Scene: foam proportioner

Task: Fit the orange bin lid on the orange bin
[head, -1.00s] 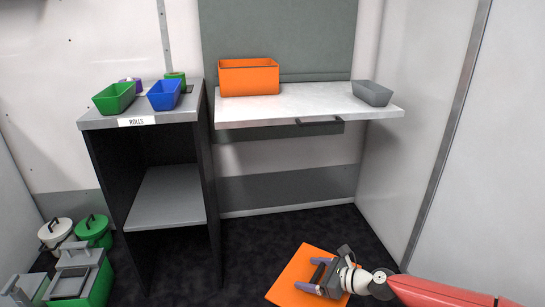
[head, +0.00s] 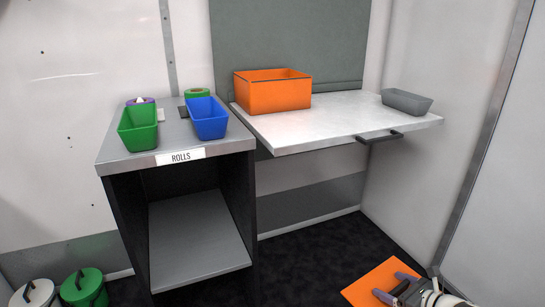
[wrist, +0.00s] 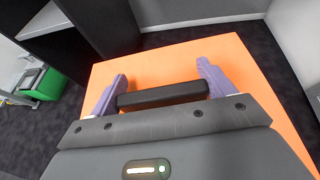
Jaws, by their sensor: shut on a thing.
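The orange bin (head: 272,93) stands on the white shelf against the back wall, with its top open. The orange bin lid (head: 372,285) is a flat square panel at the bottom right of the head view, well below and apart from the bin. In the wrist view the lid (wrist: 165,65) spreads under my gripper, with a black bar handle (wrist: 163,95) on it. My gripper (wrist: 163,88) is shut on this handle, one purple finger at each end. In the head view my gripper (head: 397,287) is partly cut off by the bottom edge.
A grey tray (head: 407,101) sits at the shelf's right end, and a black handle (head: 378,137) sticks out from its front edge. The cabinet (head: 180,160) at left holds green (head: 138,128) and blue (head: 207,117) bins. The white shelf (head: 330,118) is mostly clear.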

